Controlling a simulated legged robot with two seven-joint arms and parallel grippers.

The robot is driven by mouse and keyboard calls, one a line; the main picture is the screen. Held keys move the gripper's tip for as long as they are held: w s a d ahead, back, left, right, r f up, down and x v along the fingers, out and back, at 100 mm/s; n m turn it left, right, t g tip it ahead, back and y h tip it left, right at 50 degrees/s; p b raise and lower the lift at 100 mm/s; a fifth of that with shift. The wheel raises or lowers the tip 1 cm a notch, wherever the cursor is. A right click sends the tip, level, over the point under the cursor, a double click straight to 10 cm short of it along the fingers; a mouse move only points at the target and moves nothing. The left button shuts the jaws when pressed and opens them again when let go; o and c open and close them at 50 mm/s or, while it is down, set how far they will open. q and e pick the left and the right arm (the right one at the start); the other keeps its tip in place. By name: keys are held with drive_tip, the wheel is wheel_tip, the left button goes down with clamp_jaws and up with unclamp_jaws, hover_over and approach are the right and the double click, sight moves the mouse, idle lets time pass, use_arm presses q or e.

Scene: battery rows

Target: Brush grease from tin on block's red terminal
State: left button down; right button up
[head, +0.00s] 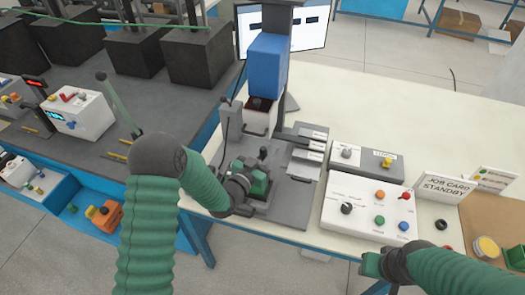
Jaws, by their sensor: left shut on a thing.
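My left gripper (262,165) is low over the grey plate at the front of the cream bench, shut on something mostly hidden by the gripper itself. I cannot make out whether this is a brush. A round tin with a yellow top (487,247) sits on the brown board at the right, apart from both grippers. A pale block (262,118) with a dark top stands under a blue housing (267,66); no red terminal is clear on it. My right gripper (368,265) is at the bench's front edge, left of the tin; its fingers are not clear.
Dark battery blocks (198,53) line the grey bench at left. The back right of the cream bench (420,115) is clear.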

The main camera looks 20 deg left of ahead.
use_arm(q)
drive_tip(key=shift+d, duration=0.4)
wheel_tip(320, 180, up, 6)
drive_tip(key=p, duration=0.3)
drive_tip(key=shift+p, duration=0.35)
drive_tip(key=shift+r, duration=0.1)
wheel_tip(320, 180, up, 3)
drive_tip(key=shift+s+p, duration=0.1)
drive_tip(key=shift+p, duration=0.7)
